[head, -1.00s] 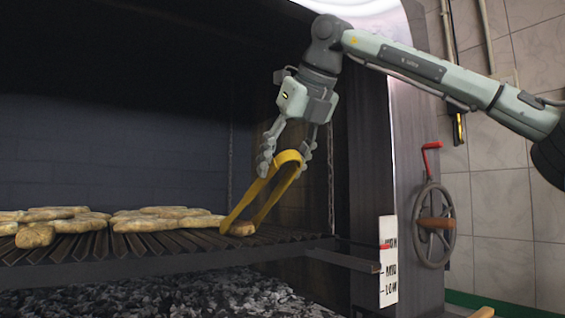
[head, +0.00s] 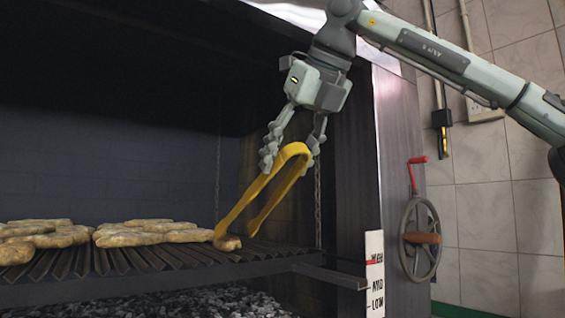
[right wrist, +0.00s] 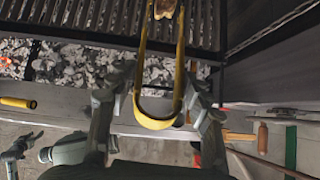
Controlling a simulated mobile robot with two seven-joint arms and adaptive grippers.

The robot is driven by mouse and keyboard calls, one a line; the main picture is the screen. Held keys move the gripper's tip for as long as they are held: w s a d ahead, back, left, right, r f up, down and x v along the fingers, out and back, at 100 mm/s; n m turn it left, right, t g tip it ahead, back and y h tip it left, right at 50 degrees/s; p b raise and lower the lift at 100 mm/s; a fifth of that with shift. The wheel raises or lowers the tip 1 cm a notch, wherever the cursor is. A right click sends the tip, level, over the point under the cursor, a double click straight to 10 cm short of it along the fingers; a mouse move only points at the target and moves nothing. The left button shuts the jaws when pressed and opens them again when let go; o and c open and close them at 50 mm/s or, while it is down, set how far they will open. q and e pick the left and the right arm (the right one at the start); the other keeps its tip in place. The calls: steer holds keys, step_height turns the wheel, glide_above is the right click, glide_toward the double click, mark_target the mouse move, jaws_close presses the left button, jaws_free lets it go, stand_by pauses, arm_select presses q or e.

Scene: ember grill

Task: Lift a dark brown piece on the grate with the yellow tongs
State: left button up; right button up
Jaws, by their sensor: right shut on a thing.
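My right gripper (head: 291,158) is shut on the yellow tongs (head: 262,185), near their bent end. The bent end also shows between my right gripper's fingers in the right wrist view (right wrist: 155,122). The tongs slant down left to the grate (head: 160,257). A brown piece (head: 228,243) is at their tips, at the right end of the row. In the right wrist view the brown piece (right wrist: 166,8) shows between the tongs' arms, cut by the frame's top. I cannot tell whether the tips grip it or whether it is clear of the bars. My left gripper is not in the head view.
Several paler pieces (head: 150,236) lie on the grate to the left. Coals (head: 190,302) lie below it. The grill's right wall (head: 352,190) stands close beside my right gripper. A hand wheel (head: 420,238) and a height scale (head: 375,272) are to the right.

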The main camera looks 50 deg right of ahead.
steer(key=p+v, duration=0.2)
steer(key=v, duration=0.2)
steer(key=p+v, duration=0.2)
steer(key=v, duration=0.2)
steer(key=shift+w+d+r+p, duration=0.15)
steer(key=shift+w+r+p, duration=0.05)
steer(key=shift+w+p, duration=0.15)
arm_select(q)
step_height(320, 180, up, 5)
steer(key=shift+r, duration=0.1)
arm_select(e)
steer(key=shift+s+r, duration=0.2)
steer(key=shift+s, duration=0.15)
